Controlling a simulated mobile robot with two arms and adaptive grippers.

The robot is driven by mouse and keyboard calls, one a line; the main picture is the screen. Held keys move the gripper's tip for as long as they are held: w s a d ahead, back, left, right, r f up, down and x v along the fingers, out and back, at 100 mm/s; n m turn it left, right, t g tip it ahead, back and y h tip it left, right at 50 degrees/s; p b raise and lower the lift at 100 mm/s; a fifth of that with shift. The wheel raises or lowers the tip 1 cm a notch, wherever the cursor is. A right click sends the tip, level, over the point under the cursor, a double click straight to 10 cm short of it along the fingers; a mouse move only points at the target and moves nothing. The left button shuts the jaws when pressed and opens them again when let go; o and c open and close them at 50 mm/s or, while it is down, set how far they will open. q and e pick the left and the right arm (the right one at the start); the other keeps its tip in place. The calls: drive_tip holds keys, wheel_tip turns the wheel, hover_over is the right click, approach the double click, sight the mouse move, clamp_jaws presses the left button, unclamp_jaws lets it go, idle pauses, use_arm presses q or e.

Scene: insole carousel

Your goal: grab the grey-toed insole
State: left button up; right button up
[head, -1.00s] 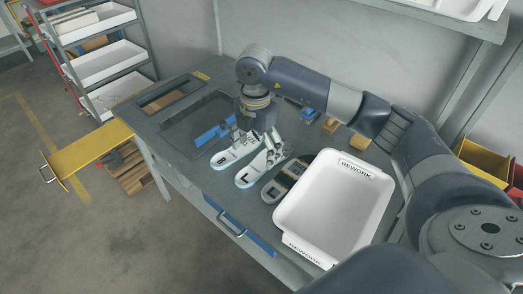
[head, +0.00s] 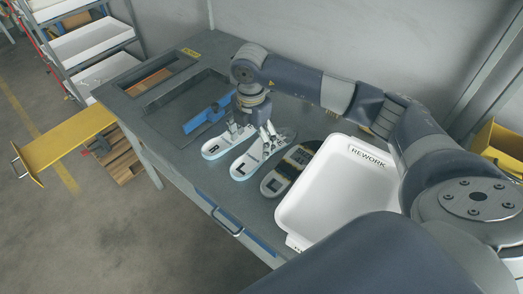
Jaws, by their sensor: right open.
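Three insoles lie side by side on the grey workbench (head: 205,185). The left insole (head: 213,147) is pale with a light blue edge and a small dark mark. The middle insole (head: 243,164) is pale with a large dark L. The right insole (head: 276,183) is dark, with a grey near end and a dark square mark; it best fits the grey-toed one, though its toe is hard to make out. My right gripper (head: 252,133) is open and points down over the far parts of the left and middle insoles, partly hiding them. Contact cannot be told. My left gripper is not in view.
A white tray (head: 285,225) labelled REWORK stands just right of the dark insole. A blue tool (head: 205,119) lies in a dark recess behind the insoles. A yellow flap (head: 65,148) and a shelf rack with white trays (head: 92,42) stand left of the bench.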

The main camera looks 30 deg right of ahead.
sight(251, 160)
drive_tip(key=shift+w+a+f+p, duration=0.15)
drive_tip(key=shift+f+p, duration=0.2)
drive_tip(key=shift+f, duration=1.25)
drive_tip(key=shift+w+a+f+p, duration=0.1)
drive_tip(key=shift+f+p, duration=0.25)
drive_tip(key=shift+f, duration=1.2)
drive_tip(key=c, duration=1.1)
